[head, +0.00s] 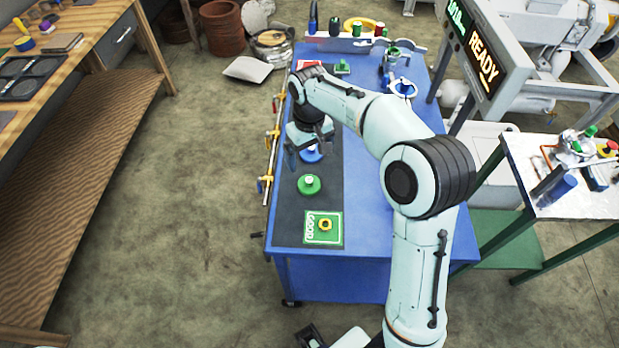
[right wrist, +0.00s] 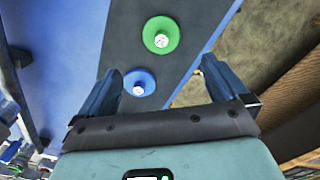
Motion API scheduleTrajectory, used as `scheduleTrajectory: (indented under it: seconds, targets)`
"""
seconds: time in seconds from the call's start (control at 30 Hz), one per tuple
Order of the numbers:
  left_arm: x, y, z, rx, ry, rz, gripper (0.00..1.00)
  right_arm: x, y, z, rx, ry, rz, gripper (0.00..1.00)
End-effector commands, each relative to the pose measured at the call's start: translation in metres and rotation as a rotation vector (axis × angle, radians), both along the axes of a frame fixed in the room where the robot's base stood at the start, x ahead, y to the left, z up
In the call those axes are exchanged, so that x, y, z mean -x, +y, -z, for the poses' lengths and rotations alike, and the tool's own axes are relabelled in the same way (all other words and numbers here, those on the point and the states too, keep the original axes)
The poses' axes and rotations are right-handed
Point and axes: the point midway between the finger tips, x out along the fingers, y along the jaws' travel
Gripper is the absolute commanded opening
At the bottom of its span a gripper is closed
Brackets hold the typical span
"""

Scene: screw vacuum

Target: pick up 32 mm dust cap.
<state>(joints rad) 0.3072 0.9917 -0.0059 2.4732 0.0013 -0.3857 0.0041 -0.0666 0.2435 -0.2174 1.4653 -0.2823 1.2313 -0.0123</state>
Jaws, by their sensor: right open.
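Two round caps with white-topped knobs lie on the dark mat of the blue table: a green one (head: 309,185) and a blue one (head: 312,153). I cannot read which one is 32 mm. In the right wrist view the blue cap (right wrist: 140,82) shows between the finger lines, nearer the left finger, and the green cap (right wrist: 161,35) lies beyond it. My right gripper (head: 309,154) is open and empty over the blue cap, which it partly hides in the head view. The gripper's fingers (right wrist: 160,68) show apart in the right wrist view. My left gripper is not in view.
A green GOOD card (head: 312,240) with a yellow part (head: 325,226) lies at the mat's near end. A rail with yellow clamps (head: 266,183) runs along the table's left edge. A rack with several tools (head: 355,44) stands at the back.

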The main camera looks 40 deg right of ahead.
Motion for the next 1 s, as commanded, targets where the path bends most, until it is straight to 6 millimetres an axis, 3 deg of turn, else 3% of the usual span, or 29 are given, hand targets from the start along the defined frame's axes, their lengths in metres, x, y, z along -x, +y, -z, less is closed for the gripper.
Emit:
scheduleTrajectory:
  seconds: [0.1,0.23,0.47,0.8,1.0]
  targets:
    - [0.003,0.0,0.006,0.0,0.004,-0.001,0.43,0.002,0.0,0.028,-0.001,0.007,0.001,1.0]
    - [0.004,0.0,0.008,-0.001,0.005,0.0,0.43,0.001,0.0,0.049,0.0,0.004,0.0,1.0]
    - [0.004,0.0,0.01,0.0,0.005,-0.001,0.43,0.001,0.001,0.064,0.0,0.003,0.001,1.0]
    - [0.005,0.0,0.013,0.0,0.006,0.0,0.43,0.004,0.003,0.109,-0.001,0.003,0.001,1.0]
    - [0.005,0.0,0.013,0.0,0.006,0.0,0.43,0.004,0.003,0.111,-0.001,0.0,0.001,1.0]
